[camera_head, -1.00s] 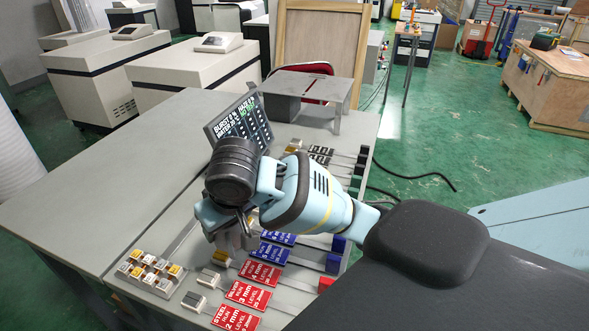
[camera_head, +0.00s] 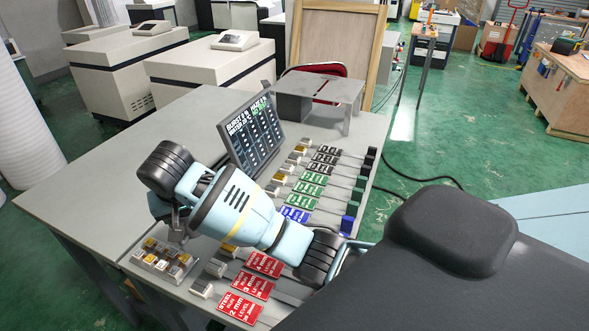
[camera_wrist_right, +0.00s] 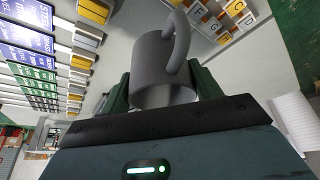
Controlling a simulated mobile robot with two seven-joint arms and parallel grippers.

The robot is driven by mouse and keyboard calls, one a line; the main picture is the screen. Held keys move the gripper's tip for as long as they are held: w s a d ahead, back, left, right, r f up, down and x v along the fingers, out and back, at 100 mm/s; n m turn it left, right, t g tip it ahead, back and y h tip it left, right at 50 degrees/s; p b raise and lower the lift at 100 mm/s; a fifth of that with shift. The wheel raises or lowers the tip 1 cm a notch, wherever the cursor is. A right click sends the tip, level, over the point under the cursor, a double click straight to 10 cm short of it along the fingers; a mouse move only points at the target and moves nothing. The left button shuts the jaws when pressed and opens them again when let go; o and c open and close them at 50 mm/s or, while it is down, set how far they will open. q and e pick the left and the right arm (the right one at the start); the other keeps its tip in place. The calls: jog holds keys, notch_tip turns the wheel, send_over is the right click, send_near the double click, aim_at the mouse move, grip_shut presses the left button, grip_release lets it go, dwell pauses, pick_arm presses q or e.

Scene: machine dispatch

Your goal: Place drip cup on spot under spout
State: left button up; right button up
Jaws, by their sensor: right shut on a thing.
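A plain grey cup (camera_wrist_right: 160,68) with a loop handle is between the dark green fingers of my right gripper (camera_wrist_right: 163,90) in the right wrist view. The gripper is shut on it. In the head view my right gripper (camera_head: 174,216) is over the left part of the console, just above a block of white and yellow keys (camera_head: 162,258). The arm and wrist mostly hide the cup there. I cannot make out a spout or a marked spot. My left gripper is not in view.
The console carries a tilted screen (camera_head: 252,135), rows of coloured labels (camera_head: 263,264) and sliders along its right side. A grey raised stand (camera_head: 322,87) is at the far end. The grey tabletop left of the screen (camera_head: 110,170) is clear.

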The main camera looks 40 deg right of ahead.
jog(key=w+d, duration=0.2)
jog(key=d, duration=0.3)
jog(key=w+d+f, duration=0.1)
jog(key=w+d, duration=0.1)
jog(key=d, duration=0.3)
jog(key=w+d, duration=0.2)
jog(key=d, duration=0.3)
jog(key=shift+w+f, duration=0.15)
jog(key=shift+f, duration=0.15)
jog(key=shift+a+f, duration=0.1)
jog(key=shift+f, duration=1.65)
jog(key=shift+f, duration=0.15)
jog(key=o, duration=1)
jog(key=shift+c, duration=0.2)
jog(key=shift+o, duration=0.2)
